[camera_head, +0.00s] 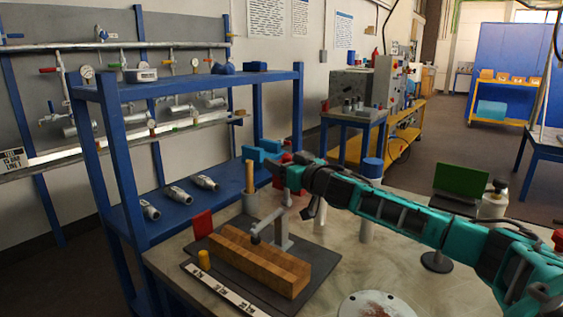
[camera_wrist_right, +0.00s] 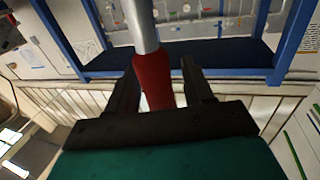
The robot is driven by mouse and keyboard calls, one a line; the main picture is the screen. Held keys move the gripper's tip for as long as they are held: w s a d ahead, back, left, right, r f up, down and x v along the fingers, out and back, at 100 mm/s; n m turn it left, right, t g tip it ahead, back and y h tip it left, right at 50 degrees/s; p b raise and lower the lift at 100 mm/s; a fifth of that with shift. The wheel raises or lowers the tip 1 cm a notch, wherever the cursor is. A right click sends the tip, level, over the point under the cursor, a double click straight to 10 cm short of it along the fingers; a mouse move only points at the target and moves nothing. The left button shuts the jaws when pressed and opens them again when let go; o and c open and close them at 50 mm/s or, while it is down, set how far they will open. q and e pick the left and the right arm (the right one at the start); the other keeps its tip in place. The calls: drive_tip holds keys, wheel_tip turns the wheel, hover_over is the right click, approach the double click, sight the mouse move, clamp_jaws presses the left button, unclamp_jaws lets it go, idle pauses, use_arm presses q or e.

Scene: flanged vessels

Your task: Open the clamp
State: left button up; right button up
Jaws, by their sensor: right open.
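The clamp (camera_head: 282,230) is a grey toggle type. It stands on a dark base plate (camera_head: 325,261) beside a long wooden block (camera_head: 262,262). Its grey arm reaches over the block, and the tip appears to bear on the top. The lever rises toward a red grip, shown in the right wrist view (camera_wrist_right: 152,82). My right gripper (camera_head: 287,176) is at the upper lever, partly hiding it in the head view. In the wrist view its dark fingers stand apart on either side of the red grip, with a visible gap. My left gripper is out of view.
A blue shelf (camera_head: 112,130) is at left. A blue-topped cylinder (camera_head: 372,168) and green panel (camera_head: 460,181) stand beyond my right arm.

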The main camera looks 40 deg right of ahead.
drive_tip(key=shift+c, duration=0.5)
clamp_jaws()
